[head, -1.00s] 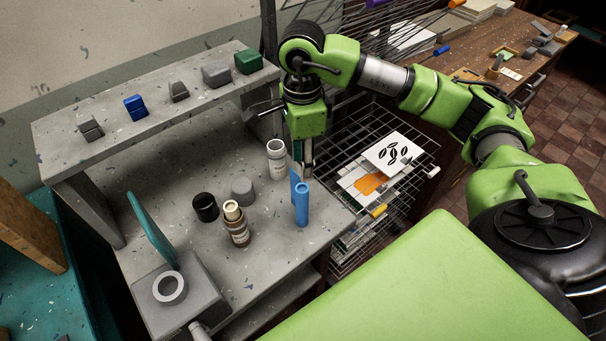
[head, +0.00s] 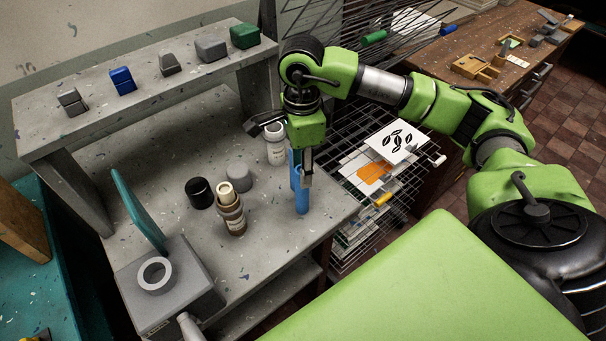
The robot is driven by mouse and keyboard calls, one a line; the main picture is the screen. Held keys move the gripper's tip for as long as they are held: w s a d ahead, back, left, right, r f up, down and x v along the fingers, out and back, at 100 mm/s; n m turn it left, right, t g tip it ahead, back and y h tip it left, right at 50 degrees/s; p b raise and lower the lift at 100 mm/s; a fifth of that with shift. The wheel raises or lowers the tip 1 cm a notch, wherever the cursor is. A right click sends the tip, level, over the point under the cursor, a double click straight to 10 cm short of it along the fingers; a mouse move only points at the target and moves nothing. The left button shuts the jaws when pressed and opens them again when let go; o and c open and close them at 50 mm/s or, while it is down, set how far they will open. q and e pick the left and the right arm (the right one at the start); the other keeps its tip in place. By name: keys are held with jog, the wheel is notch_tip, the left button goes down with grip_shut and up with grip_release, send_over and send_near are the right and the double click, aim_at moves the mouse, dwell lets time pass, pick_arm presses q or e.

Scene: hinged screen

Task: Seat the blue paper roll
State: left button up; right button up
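The blue paper roll (head: 302,201) stands upright near the right front edge of the grey bench. My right gripper (head: 304,178) points down at its upper part, and a grey finger overlaps the roll's top. A blue strip shows beside that finger; I cannot tell whether it belongs to the roll or the gripper. Whether the fingers are closed on the roll is hidden. At the front left, a grey box (head: 190,287) carries a pale ring (head: 155,273) on top, with a teal hinged screen (head: 136,209) standing tilted behind it. My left gripper is not in view.
A brown bottle (head: 234,218), a black cap (head: 199,193), a grey cylinder (head: 239,177) and a white jar (head: 276,146) stand left of the roll. A raised shelf (head: 140,102) holds several blocks. A wire rack (head: 366,205) with cards is to the right.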

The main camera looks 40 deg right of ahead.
jog(key=shift+c, duration=0.4)
jog(key=c, duration=0.8)
jog(key=shift+r+p, duration=1.6)
jog(key=shift+r, duration=1.25)
jog(key=shift+c, duration=0.2)
